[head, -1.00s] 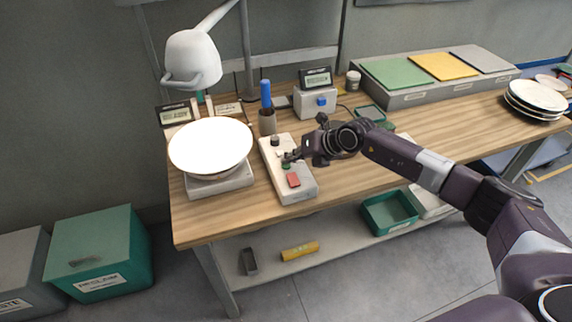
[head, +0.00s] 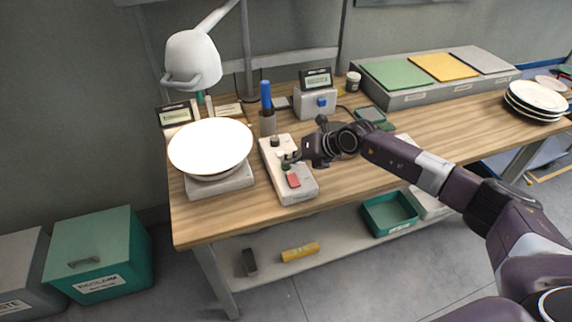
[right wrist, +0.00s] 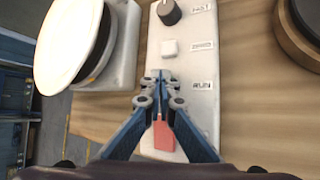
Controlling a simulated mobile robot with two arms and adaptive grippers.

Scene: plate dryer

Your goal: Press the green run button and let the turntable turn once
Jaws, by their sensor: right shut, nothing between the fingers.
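The green run button (head: 286,167) sits on a pale control box (head: 300,192), between a white button (head: 280,154) and a red button (head: 293,180). My right gripper (head: 290,157) is shut and empty, its tips just above the green button with a small apparent gap. In the right wrist view the shut fingers (right wrist: 160,82) point beside the RUN label (right wrist: 202,85) and hide the green button. A white plate (head: 210,146) rests on the turntable, whose pale base (head: 220,182) stands left of the box. My left gripper is not in view.
A lamp (head: 193,60) hangs over the plate. Stacked plates (head: 537,97) lie at the far right. The table front right of the box is bare.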

